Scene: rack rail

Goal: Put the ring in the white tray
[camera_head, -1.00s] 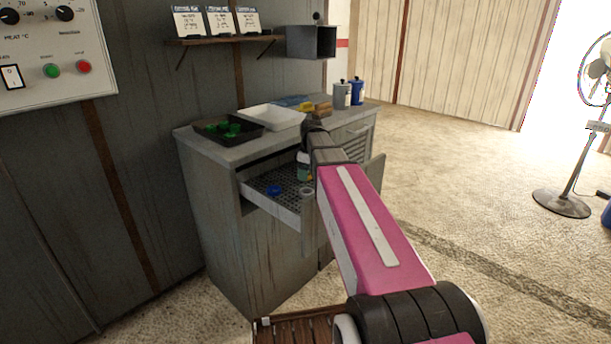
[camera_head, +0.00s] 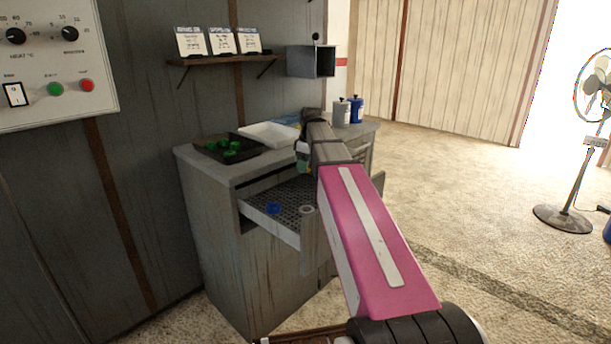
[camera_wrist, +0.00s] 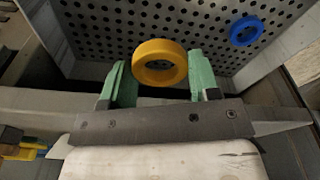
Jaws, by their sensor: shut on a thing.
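A yellow ring (camera_wrist: 160,62) is held between the green fingertips of my gripper (camera_wrist: 161,80) in the wrist view. My gripper is shut on it, above the perforated floor of the open drawer. In the head view my gripper (camera_head: 303,160) is above the drawer's back part, largely hidden by my arm, and I cannot make out the ring there. The white tray (camera_head: 262,143) lies on the cabinet top, to the left of my gripper, and its visible inside looks empty.
A blue ring (camera_head: 273,208) lies in the open drawer (camera_head: 262,219); it also shows in the wrist view (camera_wrist: 245,30). A dark tray (camera_head: 207,153) with several green pieces is left of the white tray. Grey (camera_head: 340,113) and blue containers (camera_head: 356,109) stand behind. A shelf (camera_head: 215,60) hangs above.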

